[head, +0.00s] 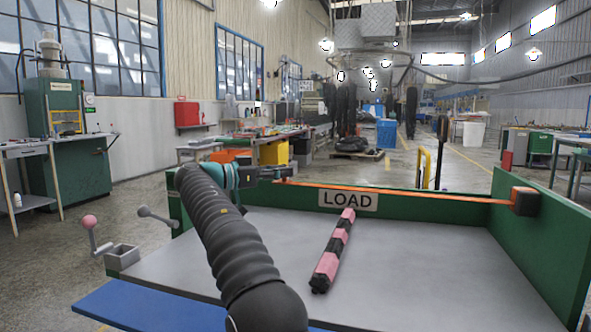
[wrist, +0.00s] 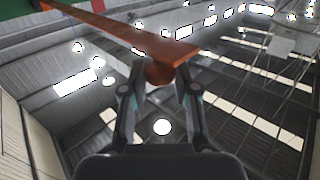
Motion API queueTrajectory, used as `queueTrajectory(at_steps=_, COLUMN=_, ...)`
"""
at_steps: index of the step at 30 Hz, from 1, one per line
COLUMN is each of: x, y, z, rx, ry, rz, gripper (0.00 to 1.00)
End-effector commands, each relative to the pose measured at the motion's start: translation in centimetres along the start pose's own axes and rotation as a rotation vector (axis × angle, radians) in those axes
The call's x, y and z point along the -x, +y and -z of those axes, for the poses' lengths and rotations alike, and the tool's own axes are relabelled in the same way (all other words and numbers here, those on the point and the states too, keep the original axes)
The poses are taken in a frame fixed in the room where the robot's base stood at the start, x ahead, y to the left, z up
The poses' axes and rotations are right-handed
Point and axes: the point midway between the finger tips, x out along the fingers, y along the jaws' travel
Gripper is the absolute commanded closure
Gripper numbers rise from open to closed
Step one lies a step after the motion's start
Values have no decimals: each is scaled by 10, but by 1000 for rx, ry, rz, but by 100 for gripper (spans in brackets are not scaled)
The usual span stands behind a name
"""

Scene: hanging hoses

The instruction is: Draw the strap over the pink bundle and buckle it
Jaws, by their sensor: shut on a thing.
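The pink bundle (head: 333,250), banded pink and black, lies lengthwise on the grey bed. The orange strap (head: 420,193) runs from a dark and orange reel housing (head: 524,201) on the right wall, along the far wall, to my gripper (head: 284,173). The strap passes beyond the bundle's far end, not over it. In the wrist view my gripper (wrist: 158,82) is shut on the strap's end knob, and the strap (wrist: 140,38) stretches up and left. A grey open box, likely the buckle (head: 122,257), sits at the bed's left edge beside a pink-knobbed lever (head: 90,222).
The green far wall (head: 410,206) carries a LOAD sign (head: 348,200). A green side wall (head: 545,240) closes the right. A second, grey-knobbed lever (head: 157,216) stands at the left. The bed right of the bundle is clear.

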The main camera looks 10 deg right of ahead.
Motion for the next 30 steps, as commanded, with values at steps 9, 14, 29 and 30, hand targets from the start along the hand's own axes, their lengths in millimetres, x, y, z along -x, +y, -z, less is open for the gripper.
queueTrajectory(at_steps=9, x=14, y=-2, z=1, rx=0, ry=2, rz=7, gripper=100)
queueTrajectory(at_steps=14, x=15, y=-2, z=1, rx=-1, ry=3, rz=10, gripper=100)
queueTrajectory(at_steps=29, x=22, y=-2, z=0, rx=0, ry=1, rz=11, gripper=61)
queueTrajectory(at_steps=30, x=25, y=-2, z=0, rx=0, ry=1, rz=11, gripper=61)
